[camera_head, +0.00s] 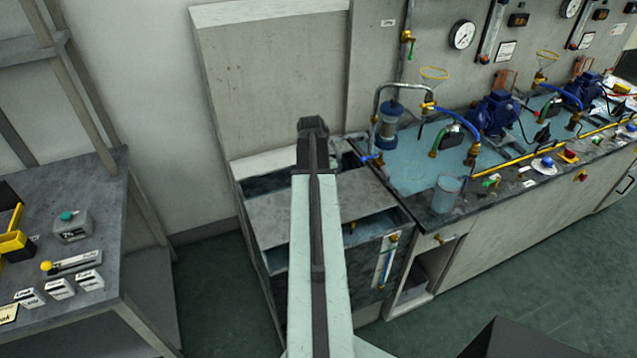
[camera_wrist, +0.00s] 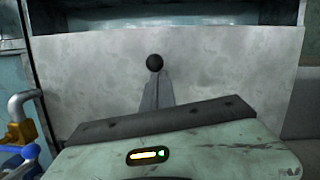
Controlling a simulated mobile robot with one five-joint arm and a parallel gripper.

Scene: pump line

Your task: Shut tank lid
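The tank (camera_head: 392,270) stands in the middle of the head view, left of the pump bench. A mottled grey plate, which looks like its lid (camera_head: 265,217), lies across part of its top. Dark gaps show behind and in front of the plate. In the wrist view the lid (camera_wrist: 230,70) spans the picture and carries a round black knob (camera_wrist: 154,62). My gripper (camera_wrist: 155,78) shows as narrow grey fingers close together, their tips at the knob. I cannot tell whether they grip it. In the head view my arm hides the lid's middle and my gripper.
A pale upright panel (camera_head: 275,80) rises behind the tank. The pump bench (camera_head: 520,215) adjoins on the right, with a beaker (camera_head: 447,193) near its front edge. A grey table (camera_head: 100,230) with controls stands at left. Open floor (camera_head: 215,290) lies between table and tank.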

